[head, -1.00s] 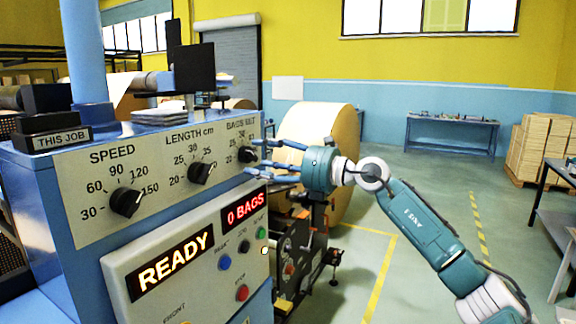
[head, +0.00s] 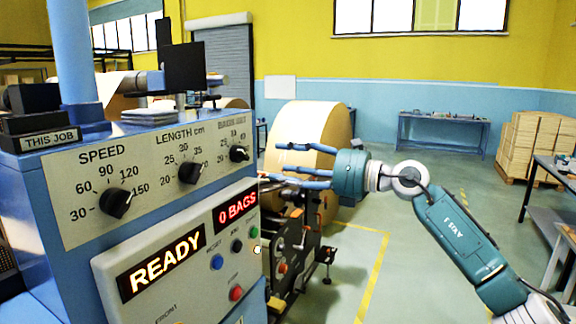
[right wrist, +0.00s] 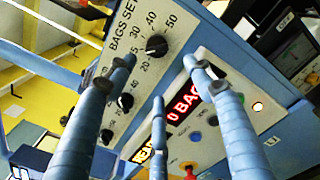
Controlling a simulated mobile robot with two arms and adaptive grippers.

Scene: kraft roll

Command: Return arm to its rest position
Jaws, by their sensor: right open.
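My right gripper (head: 293,163) is open and empty in the head view, its blue fingers pointing left toward the machine's control panel (head: 75,205). It stands to the right of the bags-set knob (head: 239,153), apart from it. In the right wrist view the spread fingers (right wrist: 160,100) reach toward the panel, with the bags-set knob (right wrist: 156,45) visible between them and nothing held. My right arm (head: 460,235) comes in from the lower right. My left gripper is not in view.
A display panel (head: 180,250) reads READY and 0 BAGS. A large kraft roll (head: 300,125) stands behind the gripper. A blue workbench (head: 440,127), stacked cartons (head: 530,148) and a grey table (head: 550,215) lie to the right. Open floor (head: 400,200) lies between them.

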